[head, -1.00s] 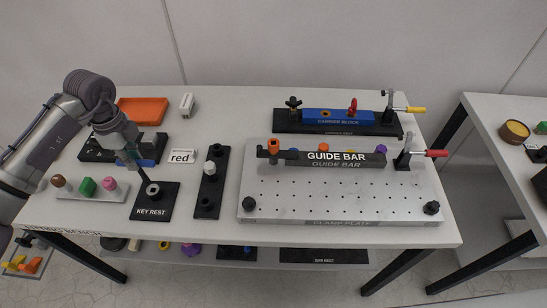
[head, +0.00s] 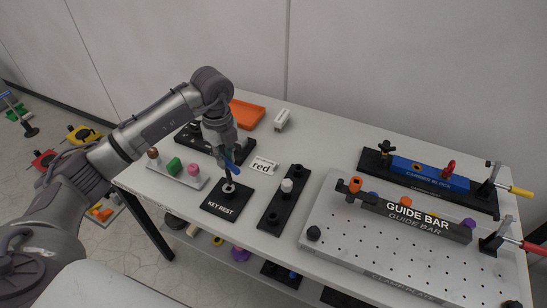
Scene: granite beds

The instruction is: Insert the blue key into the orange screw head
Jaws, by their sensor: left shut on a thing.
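My left gripper (head: 228,158) is shut on the blue key (head: 232,165), above the black key rest (head: 222,201). The key's dark shaft points down at the round socket on the rest; I cannot tell whether its tip is still in it. On the clamp plate (head: 345,240), an orange piece (head: 355,184) sits at the left end of the guide bar (head: 437,226). An orange head (head: 405,201) shows behind the bar, between a blue and a purple one. I cannot tell which orange piece is the screw head. My right gripper is out of view.
A black holder (head: 281,208) with a white knob lies between the key rest and clamp plate. A "red" sign (head: 262,166), an orange tray (head: 246,113) and the blue carrier block (head: 430,174) stand further back. Clamps with red and yellow handles rise at right. The back middle is clear.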

